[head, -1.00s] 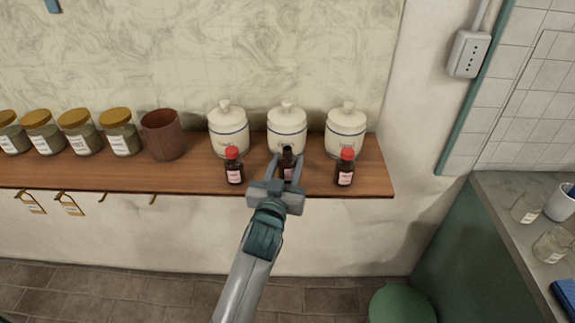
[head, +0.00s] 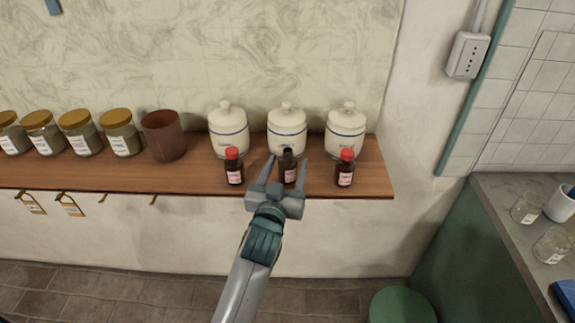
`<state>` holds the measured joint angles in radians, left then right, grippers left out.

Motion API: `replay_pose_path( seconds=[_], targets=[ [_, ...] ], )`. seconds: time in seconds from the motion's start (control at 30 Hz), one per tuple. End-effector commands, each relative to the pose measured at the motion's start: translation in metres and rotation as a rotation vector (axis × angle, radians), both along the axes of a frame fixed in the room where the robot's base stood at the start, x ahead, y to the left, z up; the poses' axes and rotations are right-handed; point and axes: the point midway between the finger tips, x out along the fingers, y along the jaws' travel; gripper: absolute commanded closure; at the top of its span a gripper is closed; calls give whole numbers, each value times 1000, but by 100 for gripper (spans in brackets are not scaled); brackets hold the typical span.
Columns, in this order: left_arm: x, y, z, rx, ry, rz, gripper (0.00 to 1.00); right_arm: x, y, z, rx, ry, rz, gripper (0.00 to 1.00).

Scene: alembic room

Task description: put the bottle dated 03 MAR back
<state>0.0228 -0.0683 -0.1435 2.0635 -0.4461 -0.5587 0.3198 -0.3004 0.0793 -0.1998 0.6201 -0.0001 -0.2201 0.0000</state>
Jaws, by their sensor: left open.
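Three small dark bottles with pink labels stand upright in a row on the wooden shelf (head: 190,182). The left bottle (head: 234,168) and the right bottle (head: 345,169) have red caps. The middle bottle (head: 288,165) has a dark top with no red cap. The dates on the labels are too small to read. My left gripper (head: 287,163) is open, with its fingers on either side of the middle bottle. Its palm hides part of the shelf's front edge. My right gripper is not in view.
White lidded jars, the left (head: 228,132), middle (head: 287,132) and right (head: 345,132), stand behind the bottles. A brown cup (head: 163,136) and several gold-lidded glass jars (head: 119,133) stand to the left. A counter with glass beakers (head: 526,208) is at right.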

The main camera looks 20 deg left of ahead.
Motion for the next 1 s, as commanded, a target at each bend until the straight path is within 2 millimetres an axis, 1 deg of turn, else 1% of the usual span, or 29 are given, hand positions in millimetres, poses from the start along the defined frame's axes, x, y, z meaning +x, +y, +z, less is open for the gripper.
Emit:
replay_pose_path(
  seconds=[0.2, 0.4, 0.6, 0.8, 1.0],
  targets=[
    [-33, -3, -3, -2, 0, 0, 43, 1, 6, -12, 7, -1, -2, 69],
    [-69, -6, -3, -2, 0, -1, 43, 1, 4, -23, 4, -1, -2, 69],
    [-97, -8, -2, -1, 1, 0, 43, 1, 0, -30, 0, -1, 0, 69],
    [-109, -9, 0, 0, 0, -1, 43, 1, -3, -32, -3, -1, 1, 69],
    [-109, -9, 1, 0, -1, -1, 43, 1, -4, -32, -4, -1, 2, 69]
  ],
)
